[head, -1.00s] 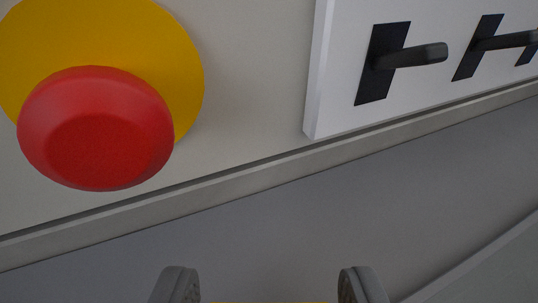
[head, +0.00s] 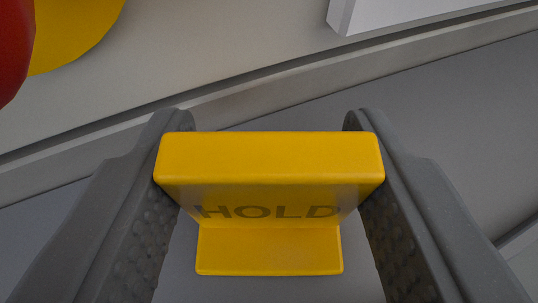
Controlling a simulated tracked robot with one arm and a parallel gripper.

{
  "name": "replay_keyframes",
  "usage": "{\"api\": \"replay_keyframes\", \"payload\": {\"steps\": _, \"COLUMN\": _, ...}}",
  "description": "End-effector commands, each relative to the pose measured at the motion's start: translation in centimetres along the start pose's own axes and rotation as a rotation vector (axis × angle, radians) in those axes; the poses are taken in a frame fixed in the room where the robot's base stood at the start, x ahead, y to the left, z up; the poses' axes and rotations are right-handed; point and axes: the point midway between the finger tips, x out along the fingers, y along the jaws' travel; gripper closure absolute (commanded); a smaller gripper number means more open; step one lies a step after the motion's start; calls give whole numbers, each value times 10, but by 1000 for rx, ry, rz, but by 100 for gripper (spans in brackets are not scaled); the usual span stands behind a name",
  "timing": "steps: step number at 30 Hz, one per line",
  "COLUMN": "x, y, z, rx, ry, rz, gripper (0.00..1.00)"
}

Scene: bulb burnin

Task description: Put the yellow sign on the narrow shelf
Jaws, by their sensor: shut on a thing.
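The yellow sign (head: 268,158) is in the middle of the head view, with the dark word HOLD on its face and a flat yellow foot below. My gripper (head: 270,140) is around it, one grey finger on each side, shut on its two ends. Grey floor or surface shows behind and below the sign; I cannot tell whether the foot touches anything. No narrow shelf can be made out for certain in this view.
A red button (head: 12,45) on a yellow disc (head: 80,30) is at the upper left, on a pale panel (head: 220,50). The corner of a white box (head: 390,12) shows at the top right. A grey ledge (head: 270,85) runs along the panel's lower edge.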

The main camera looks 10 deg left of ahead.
Motion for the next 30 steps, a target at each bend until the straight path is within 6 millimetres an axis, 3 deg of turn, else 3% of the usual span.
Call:
{"api": "replay_keyframes", "payload": {"steps": 1, "x": 0, "y": 0, "z": 1, "rx": 0, "ry": 0, "rz": 0, "gripper": 50}}
{"api": "replay_keyframes", "payload": {"steps": 3, "x": 0, "y": 0, "z": 0, "rx": 0, "ry": 0, "rz": 0, "gripper": 33}}
{"api": "replay_keyframes", "payload": {"steps": 16, "x": -8, "y": 1, "z": -1, "rx": 2, "ry": -1, "rz": 0, "gripper": 33}}
{"api": "replay_keyframes", "payload": {"steps": 30, "x": -85, "y": 2, "z": -2, "rx": 3, "ry": 0, "rz": 3, "gripper": 33}}
